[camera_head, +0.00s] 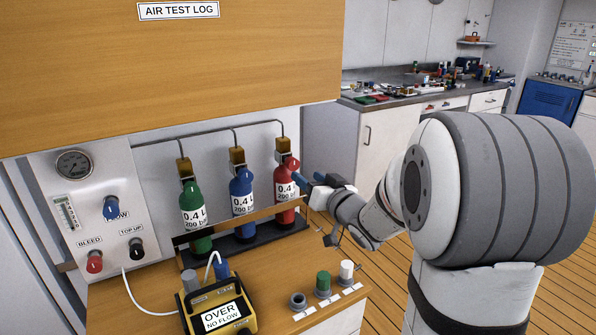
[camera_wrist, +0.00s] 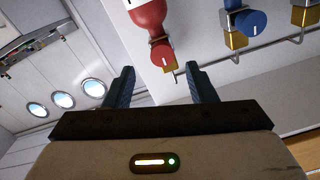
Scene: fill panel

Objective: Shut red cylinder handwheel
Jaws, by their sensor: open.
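The red cylinder (camera_head: 284,212) stands at the right end of a row of three cylinders. Its red handwheel (camera_head: 291,164) sits near the top, below a brass fitting. In the wrist view, which looks upside down, the red handwheel (camera_wrist: 162,54) lies ahead, between the lines of the two fingers and just beyond the tips. The red cylinder (camera_wrist: 146,16) is at the top edge there. My gripper (camera_wrist: 163,73) is open and empty, with a gap to the handwheel. In the head view my gripper (camera_head: 312,178) is right of the red cylinder's neck.
The blue cylinder (camera_head: 242,195) and green cylinder (camera_head: 193,212) stand to the left, behind a wooden rail. Pipes run above them. A gauge panel (camera_head: 95,225) is further left. A yellow meter (camera_head: 216,311) reading "OVER NO FLOW" and several small fittings stand on the bench in front.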

